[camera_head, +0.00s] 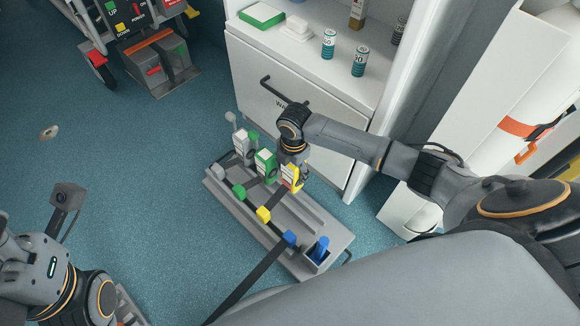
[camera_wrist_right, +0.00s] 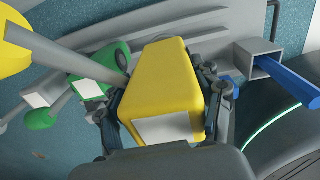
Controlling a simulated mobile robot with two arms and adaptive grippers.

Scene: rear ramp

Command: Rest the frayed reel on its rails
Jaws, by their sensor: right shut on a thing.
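My right gripper (camera_head: 292,162) is shut on a yellow reel body (camera_head: 291,178) with a white label, over the grey rail base (camera_head: 333,232). In the wrist view the yellow body (camera_wrist_right: 165,80) sits between the fingers (camera_wrist_right: 165,100). A green reel body (camera_head: 265,163) and a white one (camera_head: 242,143) stand beside it in a row. Dark straps lead to coloured end pieces, including a yellow one (camera_head: 263,214). I cannot tell which reel is frayed, or whether the yellow one touches the rails.
A blue piece (camera_head: 320,246) stands in a grey socket at the base's near right end.

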